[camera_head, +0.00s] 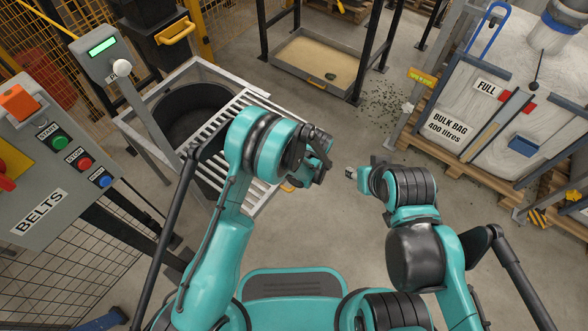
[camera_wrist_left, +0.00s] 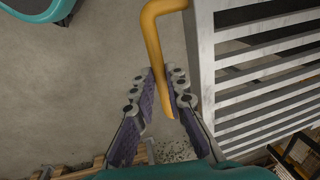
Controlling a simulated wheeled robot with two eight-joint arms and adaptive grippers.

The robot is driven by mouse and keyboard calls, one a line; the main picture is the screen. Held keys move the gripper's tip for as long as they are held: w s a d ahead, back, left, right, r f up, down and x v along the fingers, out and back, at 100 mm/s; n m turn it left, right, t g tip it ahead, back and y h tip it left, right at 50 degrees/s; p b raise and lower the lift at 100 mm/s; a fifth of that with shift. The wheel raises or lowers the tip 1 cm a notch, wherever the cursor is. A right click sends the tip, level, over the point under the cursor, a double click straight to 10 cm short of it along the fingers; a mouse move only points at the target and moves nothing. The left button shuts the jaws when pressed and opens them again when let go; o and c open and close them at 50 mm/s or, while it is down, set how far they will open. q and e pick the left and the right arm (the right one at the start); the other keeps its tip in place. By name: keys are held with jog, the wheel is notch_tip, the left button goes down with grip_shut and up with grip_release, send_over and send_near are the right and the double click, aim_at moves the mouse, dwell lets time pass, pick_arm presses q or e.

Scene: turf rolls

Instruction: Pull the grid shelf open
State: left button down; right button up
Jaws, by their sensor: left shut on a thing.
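The grid shelf (camera_head: 203,157) is a pale grey slatted panel in a metal frame, left of centre in the head view. A dark round opening (camera_head: 190,103) shows beside its slats. My left arm hides part of it. In the left wrist view, its slats (camera_wrist_left: 262,92) fill the right side, and a yellow handle (camera_wrist_left: 155,40) stands out from its edge. My left gripper (camera_wrist_left: 164,86) is shut on this handle, one finger on each side. The left gripper also shows in the head view (camera_head: 318,160). My right gripper (camera_head: 352,173) is near mid-frame, away from the shelf; its fingers are unclear.
A BELTS control panel (camera_head: 50,150) stands at the left. A bulk bag crate (camera_head: 480,115) on a pallet is at the right. A shallow tray (camera_head: 318,62) lies at the back. Bare floor (camera_head: 315,225) lies between my arms.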

pick_arm(q)
jog(key=shift+s+d, duration=0.15)
jog(key=shift+d, duration=0.05)
jog(key=c, duration=1.5)
grip_release()
jog(key=shift+c, duration=0.2)
notch_tip(320, 180, up, 12)
jog(key=s+d, duration=0.1)
jog(key=shift+s+d, duration=0.2)
jog(key=shift+d, duration=0.2)
jog(key=shift+f, duration=0.1)
